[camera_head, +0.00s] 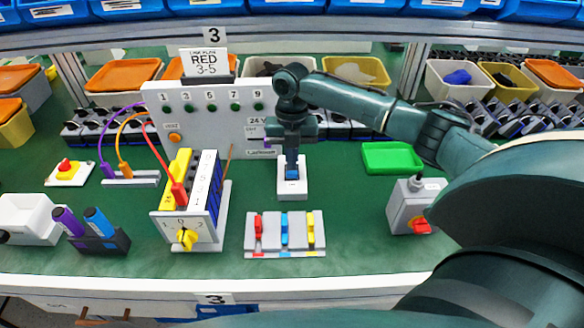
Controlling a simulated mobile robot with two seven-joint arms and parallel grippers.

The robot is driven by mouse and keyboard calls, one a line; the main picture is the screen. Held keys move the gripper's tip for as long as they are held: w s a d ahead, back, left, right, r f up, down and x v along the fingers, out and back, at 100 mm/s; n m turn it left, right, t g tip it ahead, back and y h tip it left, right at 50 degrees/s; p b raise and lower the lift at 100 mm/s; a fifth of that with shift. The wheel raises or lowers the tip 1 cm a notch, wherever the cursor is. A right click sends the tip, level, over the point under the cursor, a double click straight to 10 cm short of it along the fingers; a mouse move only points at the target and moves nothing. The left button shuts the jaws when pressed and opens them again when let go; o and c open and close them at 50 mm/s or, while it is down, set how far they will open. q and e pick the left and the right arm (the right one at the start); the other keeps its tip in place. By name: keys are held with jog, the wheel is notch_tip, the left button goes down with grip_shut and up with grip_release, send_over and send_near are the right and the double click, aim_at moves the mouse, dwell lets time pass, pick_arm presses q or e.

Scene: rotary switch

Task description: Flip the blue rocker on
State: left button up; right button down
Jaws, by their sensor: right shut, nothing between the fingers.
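The blue rocker (292,173) sits on a small white switch box (292,189) in the middle of the green bench. My right gripper (291,158) points down directly above the rocker, shut and empty. Its fingertips are at or very close to the rocker's far part; I cannot tell if they touch. The gripper partly hides the rocker, so its tilt is unclear. My left gripper is not in view.
A white block with red, blue and yellow levers (285,252) lies just in front. A module with a yellow knob (187,239) stands to the left, a grey box with a red knob (408,207) to the right. A white panel (205,115) stands behind. A green tray (392,157) lies behind right.

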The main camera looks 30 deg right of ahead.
aim_at(292, 173)
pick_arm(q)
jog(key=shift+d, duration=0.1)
pick_arm(e)
jog(key=shift+f, duration=0.5)
dwell(0.4)
